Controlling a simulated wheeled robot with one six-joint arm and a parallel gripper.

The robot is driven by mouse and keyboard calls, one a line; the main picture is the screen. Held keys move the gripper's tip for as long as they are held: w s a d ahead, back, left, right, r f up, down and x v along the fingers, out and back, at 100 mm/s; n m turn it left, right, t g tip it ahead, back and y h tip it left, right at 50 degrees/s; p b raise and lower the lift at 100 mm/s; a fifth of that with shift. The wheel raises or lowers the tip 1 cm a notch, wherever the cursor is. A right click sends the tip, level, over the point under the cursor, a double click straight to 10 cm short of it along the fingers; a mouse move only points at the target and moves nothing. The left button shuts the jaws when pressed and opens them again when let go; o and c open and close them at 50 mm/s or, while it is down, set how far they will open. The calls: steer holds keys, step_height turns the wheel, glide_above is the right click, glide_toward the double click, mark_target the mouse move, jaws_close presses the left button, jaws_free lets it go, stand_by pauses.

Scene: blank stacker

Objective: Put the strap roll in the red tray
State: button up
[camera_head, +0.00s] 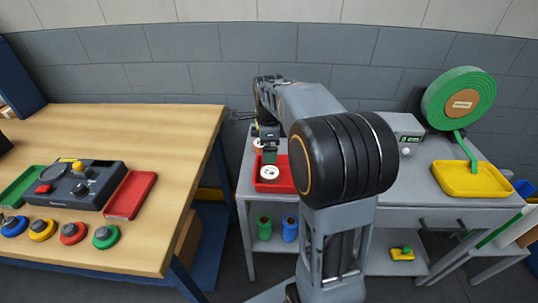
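A small roll with a pale, round, marked face (269,173) shows inside the red tray (287,186) on the grey bench. Another small roll with a whitish top and orange side (258,148) shows just behind it, partly hidden by my gripper. My gripper (268,152) points down over the tray, close above the front roll. A dark green piece shows at its tip; I cannot tell whether it is a finger or something held. I cannot tell whether the fingers touch a roll. My arm hides the tray's right side.
A large green strap reel (459,84) stands at the bench's back right, its strap running to a yellow tray (486,180). Green and blue spools (290,229) stand on the lower shelf. The wooden table (160,130) at left holds a control box, several coloured buttons and another red tray (131,196).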

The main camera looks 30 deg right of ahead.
steer(key=s+a+f+n+t, duration=0.1)
steer(key=s+a+n, duration=0.3)
steer(key=s+n, duration=0.4)
steer(key=s+a+f+n+t, duration=0.2)
steer(key=s+a+n, duration=0.3)
steer(key=n, duration=0.9)
steer(key=shift+s+a+f+n, duration=0.15)
steer(key=shift+s+n, duration=0.25)
steer(key=shift+s, duration=1.05)
